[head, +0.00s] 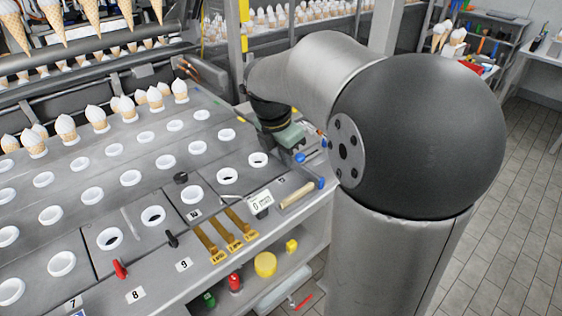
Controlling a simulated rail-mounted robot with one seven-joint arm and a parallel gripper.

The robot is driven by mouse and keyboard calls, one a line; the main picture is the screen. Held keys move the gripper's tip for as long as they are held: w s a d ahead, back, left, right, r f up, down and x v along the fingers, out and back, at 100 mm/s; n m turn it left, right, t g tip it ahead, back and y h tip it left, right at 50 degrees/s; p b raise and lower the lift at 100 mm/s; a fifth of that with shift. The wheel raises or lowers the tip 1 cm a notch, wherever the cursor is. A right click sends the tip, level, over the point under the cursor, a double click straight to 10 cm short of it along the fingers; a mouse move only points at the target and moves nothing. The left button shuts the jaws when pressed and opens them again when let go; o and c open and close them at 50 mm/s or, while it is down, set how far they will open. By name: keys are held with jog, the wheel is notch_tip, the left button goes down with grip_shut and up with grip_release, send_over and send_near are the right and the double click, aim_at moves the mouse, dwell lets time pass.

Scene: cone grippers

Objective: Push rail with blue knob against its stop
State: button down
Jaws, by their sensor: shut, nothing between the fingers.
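A blue knob (301,157) shows at the right edge of the grey machine top (170,215), just below my gripper. The rail it belongs to is mostly hidden by my gripper and arm, and I cannot tell its stop. A second blue knob (320,183) sits at the end of a pale, wood-coloured bar (298,194), closer to the front edge. My gripper (296,143) is small in view, partly covered by my arm. It is shut and empty, close to the first blue knob; I cannot tell whether they touch.
Rows of white ring holders (153,215) cover the machine top, with wrapped cones (66,128) behind. Yellow brackets (240,224), a black knob (172,239) and a red knob (120,269) stand near the front edge. A shelf below holds a yellow roll (265,264).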

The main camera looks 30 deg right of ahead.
aim_at(304, 172)
jog(key=x, duration=1)
jog(key=shift+s+b, duration=0.1)
jog(key=shift+b, duration=0.2)
jog(key=shift+w+d+r+p, duration=0.1)
jog(key=shift+w+d+p, duration=0.1)
jog(key=shift+d, duration=0.4)
jog(key=shift+w+d+r+p, duration=0.1)
jog(key=shift+w+d+r, duration=0.05)
jog(key=shift+d, duration=0.5)
jog(key=shift+w+d, duration=0.15)
jog(key=shift+d, duration=0.5)
